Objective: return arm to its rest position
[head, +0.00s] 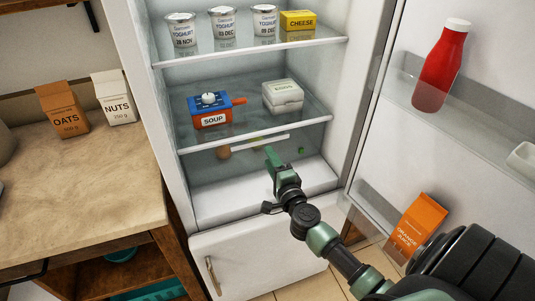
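My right arm comes in from the lower right and reaches into the open fridge (178,165). My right gripper (272,160) is at the front of the lower compartment, just below the middle shelf edge. A green fingertip points up and inward. I see nothing held in it, but its finger gap does not show clearly. My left gripper is not in view.
Yoghurts (224,30) and cheese (298,21) are above. The open door holds a red bottle (441,68) and orange juice (420,222). A counter (75,190) is at left.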

